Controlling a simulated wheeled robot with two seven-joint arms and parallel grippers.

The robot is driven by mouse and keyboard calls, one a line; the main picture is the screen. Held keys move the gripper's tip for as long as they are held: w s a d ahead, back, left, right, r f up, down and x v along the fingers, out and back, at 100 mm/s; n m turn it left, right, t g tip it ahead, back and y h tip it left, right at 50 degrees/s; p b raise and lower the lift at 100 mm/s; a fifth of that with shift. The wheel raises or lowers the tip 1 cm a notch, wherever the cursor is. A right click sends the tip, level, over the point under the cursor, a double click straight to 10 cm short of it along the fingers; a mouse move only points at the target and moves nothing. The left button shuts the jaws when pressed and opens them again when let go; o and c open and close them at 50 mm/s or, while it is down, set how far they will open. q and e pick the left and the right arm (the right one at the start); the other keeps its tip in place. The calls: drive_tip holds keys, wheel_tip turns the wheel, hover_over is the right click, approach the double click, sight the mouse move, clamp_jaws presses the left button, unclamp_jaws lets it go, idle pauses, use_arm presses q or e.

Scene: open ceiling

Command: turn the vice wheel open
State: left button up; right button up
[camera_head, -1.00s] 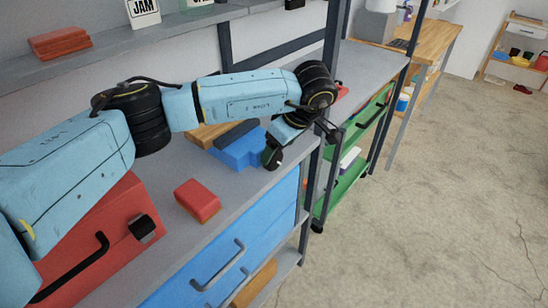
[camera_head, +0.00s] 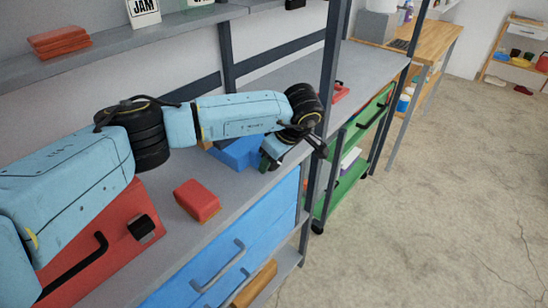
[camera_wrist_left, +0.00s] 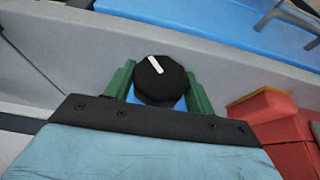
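The blue vice (camera_head: 238,152) sits on the grey bench, partly hidden behind my left arm. In the left wrist view its wheel looks like a dark round knob (camera_wrist_left: 160,82) with a white mark slanting up and left. My left gripper (camera_head: 272,160) is at the vice's right end, over the bench's front edge. Its green fingers (camera_wrist_left: 160,90) stand on both sides of the knob, very close to it. I cannot tell whether they press on it. The wheel is hidden in the head view. My right gripper is not in view.
A red brick-like block (camera_head: 196,200) lies on the bench near the front edge. A red toolbox (camera_head: 100,240) stands at the left. A dark upright post (camera_head: 328,90) rises just right of my left gripper. Blue drawers (camera_head: 225,255) are below the bench.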

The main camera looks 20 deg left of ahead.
use_arm(q)
drive_tip(key=shift+c, duration=0.6)
drive_tip(key=shift+t, duration=0.5)
drive_tip(key=o, duration=0.9)
drive_tip(key=shift+o, duration=0.2)
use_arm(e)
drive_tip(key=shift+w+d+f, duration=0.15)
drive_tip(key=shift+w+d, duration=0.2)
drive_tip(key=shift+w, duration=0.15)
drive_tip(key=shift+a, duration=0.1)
